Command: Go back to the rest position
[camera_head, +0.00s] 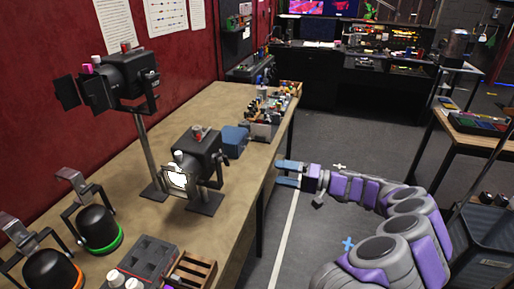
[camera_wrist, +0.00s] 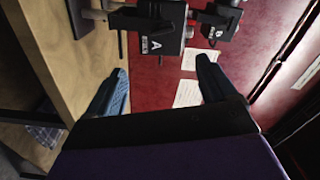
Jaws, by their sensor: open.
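My gripper (camera_head: 289,174) is open and empty at the right edge of the wooden table (camera_head: 240,105) in the head view. Its two fingers are apart, one above the other, and point left toward the table. In the wrist view my gripper (camera_wrist: 158,88) also shows, with its dark fingers spread wide and nothing between them. My purple and grey arm reaches in from the lower right. Two black lamp-like units, one lower (camera_head: 198,157) and one on a taller stand (camera_head: 127,75), stand on the table. In the wrist view units marked A (camera_wrist: 158,35) and B (camera_wrist: 216,25) appear sideways.
Two dome buttons, green-ringed (camera_head: 98,228) and orange-ringed (camera_head: 52,270), sit at the table's near left. A dark case (camera_head: 148,262) and a wooden crate (camera_head: 190,272) are at the front. Open grey floor (camera_head: 325,135) lies right of the table. A second table (camera_head: 480,135) stands far right.

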